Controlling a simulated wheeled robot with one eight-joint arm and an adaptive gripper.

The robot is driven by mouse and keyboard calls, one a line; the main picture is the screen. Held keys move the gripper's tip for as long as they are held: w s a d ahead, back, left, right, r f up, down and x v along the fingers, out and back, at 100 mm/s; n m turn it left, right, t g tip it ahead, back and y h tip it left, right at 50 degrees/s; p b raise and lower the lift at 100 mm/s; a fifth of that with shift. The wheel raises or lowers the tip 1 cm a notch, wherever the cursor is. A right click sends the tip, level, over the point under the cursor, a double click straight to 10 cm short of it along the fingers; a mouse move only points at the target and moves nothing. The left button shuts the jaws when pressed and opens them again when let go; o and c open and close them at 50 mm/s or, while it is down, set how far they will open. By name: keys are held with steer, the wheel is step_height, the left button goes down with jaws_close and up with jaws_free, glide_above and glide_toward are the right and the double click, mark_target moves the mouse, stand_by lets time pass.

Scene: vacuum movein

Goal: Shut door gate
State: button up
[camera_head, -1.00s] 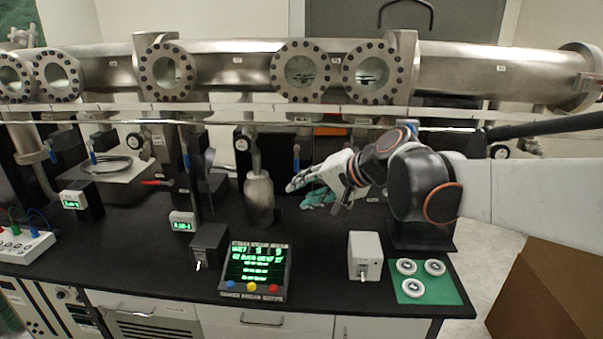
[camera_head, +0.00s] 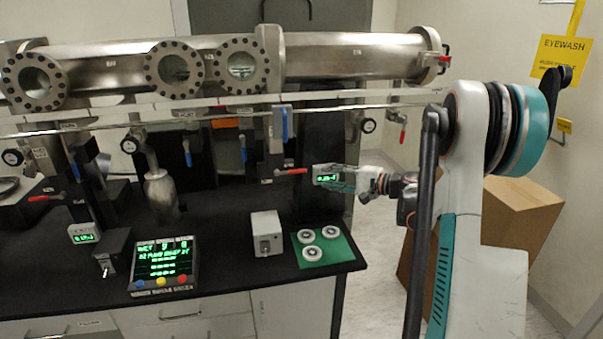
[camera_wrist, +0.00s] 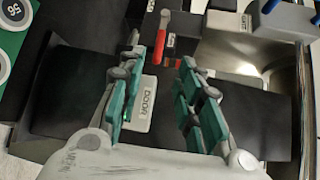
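A red lever handle (camera_head: 291,171) sticks out to the left, roughly level, beside a white gauge box (camera_head: 327,178) with a green display. In the wrist view, the red lever (camera_wrist: 161,40) lies just beyond the fingertips, and the white box labelled DOOR (camera_wrist: 141,106) is between the fingers. My gripper (camera_head: 345,182) reaches in from the right, close to the gauge box, pointing left. In the wrist view, my gripper (camera_wrist: 161,58) is open, its teal-padded fingers apart with nothing held. Whether a finger touches the box cannot be told.
A steel beam pipe (camera_head: 350,58) runs above the black bench. A green mat (camera_head: 343,251) with white discs and a grey switch box (camera_head: 266,233) are at the bench's right end. A cardboard box (camera_head: 525,210) stands on the floor at right.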

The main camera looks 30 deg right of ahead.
mark_target(300, 172)
steer(key=b+x, duration=0.3)
steer(key=x, duration=1)
steer(key=shift+w+f, duration=0.1)
steer(key=shift+w, duration=0.25)
jaws_close()
